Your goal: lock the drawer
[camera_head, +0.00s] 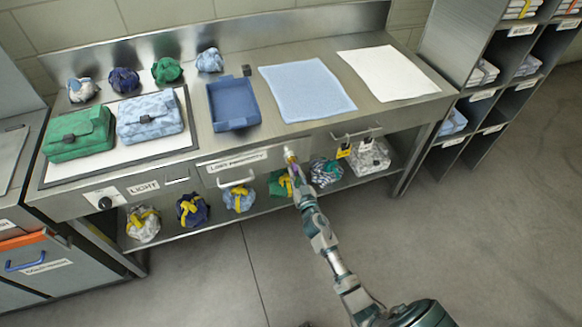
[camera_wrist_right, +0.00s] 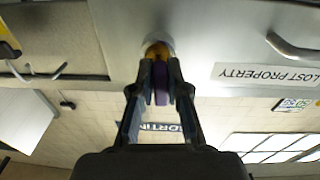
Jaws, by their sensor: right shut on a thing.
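The drawer (camera_head: 232,167), labelled LOST PROPERTY, is in the front of the steel bench in the head view and looks flush with it. Its label also shows upside down in the right wrist view (camera_wrist_right: 270,76), beside a metal handle (camera_wrist_right: 291,47). My right gripper (camera_head: 294,171) is at the right end of the drawer front, shut on a key with a purple grip (camera_wrist_right: 160,83). The key's yellow-orange part (camera_wrist_right: 157,51) meets a round lock fitting on the steel front. The fingers hide part of the key, and how far it is inserted cannot be told. My left gripper is not in view.
Another handle (camera_head: 356,132) with a yellow tag is to the right. Several tied bags lie on the shelf below, including a green one (camera_head: 281,184) close to my right gripper. The bench top holds a blue tray (camera_head: 233,104) and cloths. The floor in front is clear.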

